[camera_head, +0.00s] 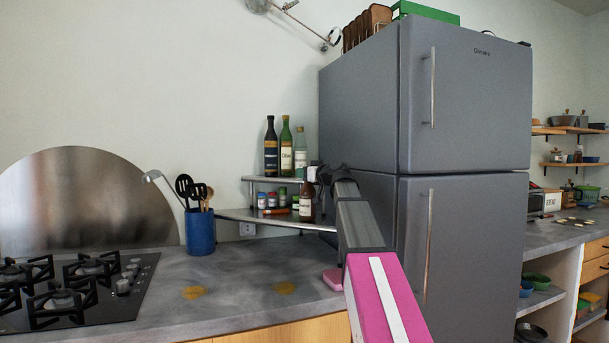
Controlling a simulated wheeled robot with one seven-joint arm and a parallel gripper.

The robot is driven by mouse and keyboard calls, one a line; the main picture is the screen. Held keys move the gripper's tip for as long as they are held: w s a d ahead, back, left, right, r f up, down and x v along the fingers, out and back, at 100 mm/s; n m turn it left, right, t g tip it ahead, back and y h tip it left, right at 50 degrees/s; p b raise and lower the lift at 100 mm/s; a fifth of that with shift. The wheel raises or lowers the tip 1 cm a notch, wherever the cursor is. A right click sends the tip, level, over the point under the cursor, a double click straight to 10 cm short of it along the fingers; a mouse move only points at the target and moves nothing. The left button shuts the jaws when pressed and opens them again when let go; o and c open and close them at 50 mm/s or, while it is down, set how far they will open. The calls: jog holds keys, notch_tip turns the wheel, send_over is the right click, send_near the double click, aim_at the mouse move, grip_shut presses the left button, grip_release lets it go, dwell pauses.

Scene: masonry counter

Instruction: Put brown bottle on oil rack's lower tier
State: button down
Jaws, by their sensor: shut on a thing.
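The brown bottle (307,207), with a pale label, is upright at the right front of the oil rack's lower tier (258,215). My gripper (313,175) is at the top of the bottle and shut on it. My arm comes in from the lower right and hides the right end of the rack. I cannot tell whether the bottle's base touches the tier. The upper tier (262,179) holds a dark bottle (271,150), a green bottle (286,148) and a lighter bottle (300,152).
Several small jars (272,200) and an orange item (277,211) are on the lower tier, left of the brown bottle. A blue utensil pot (199,232) stands left of the rack. The grey fridge (460,110) is close on the right. The front counter (235,280) is mostly clear.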

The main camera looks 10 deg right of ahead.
jog(key=shift+f, duration=0.15)
jog(key=c, duration=0.8)
grip_release()
jog(key=v, duration=1.2)
jog(key=shift+a, duration=0.1)
